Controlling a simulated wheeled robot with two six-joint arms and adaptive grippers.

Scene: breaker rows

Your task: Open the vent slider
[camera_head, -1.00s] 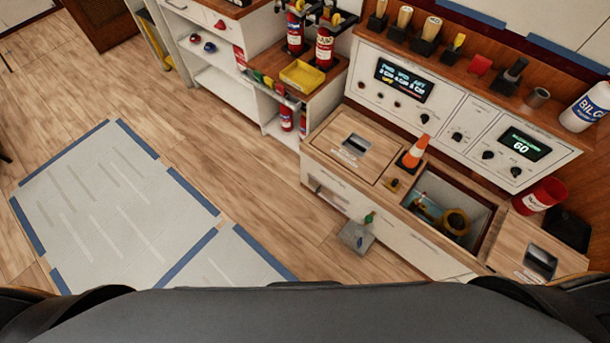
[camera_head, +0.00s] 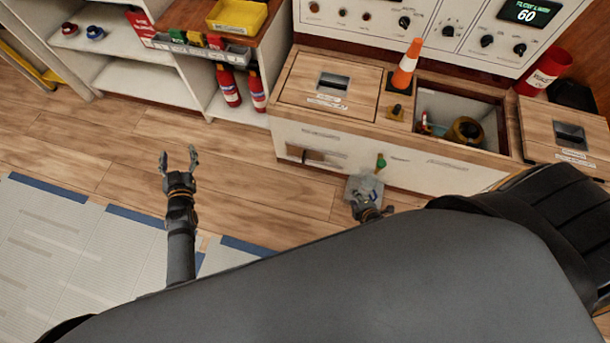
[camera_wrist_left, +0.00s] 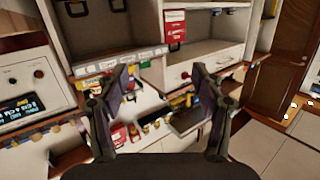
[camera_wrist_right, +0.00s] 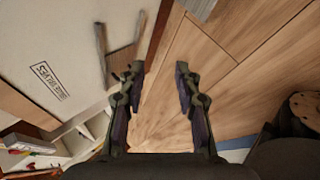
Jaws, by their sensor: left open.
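A brown piece (camera_head: 305,155), possibly the vent slider, sits at a dark slot low on the white cabinet front (camera_head: 420,168); I cannot tell its position for sure. In the right wrist view, a grey-brown bar piece (camera_wrist_right: 101,52) stands out from a white panel (camera_wrist_right: 60,45) with a printed label. My right gripper (camera_head: 375,212) is low in front of the cabinet, right of the brown piece; its jaws (camera_wrist_right: 160,69) are open and empty over the floor. My left gripper (camera_head: 179,154) is open and empty above the floor, left of the cabinet. It also shows open in the left wrist view (camera_wrist_left: 162,70).
An orange cone (camera_head: 406,66) and an open bin (camera_head: 490,105) are on the counter. Fire extinguishers (camera_head: 228,87) stand in the left shelf. Floor (camera_head: 120,150) is clear around my left gripper.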

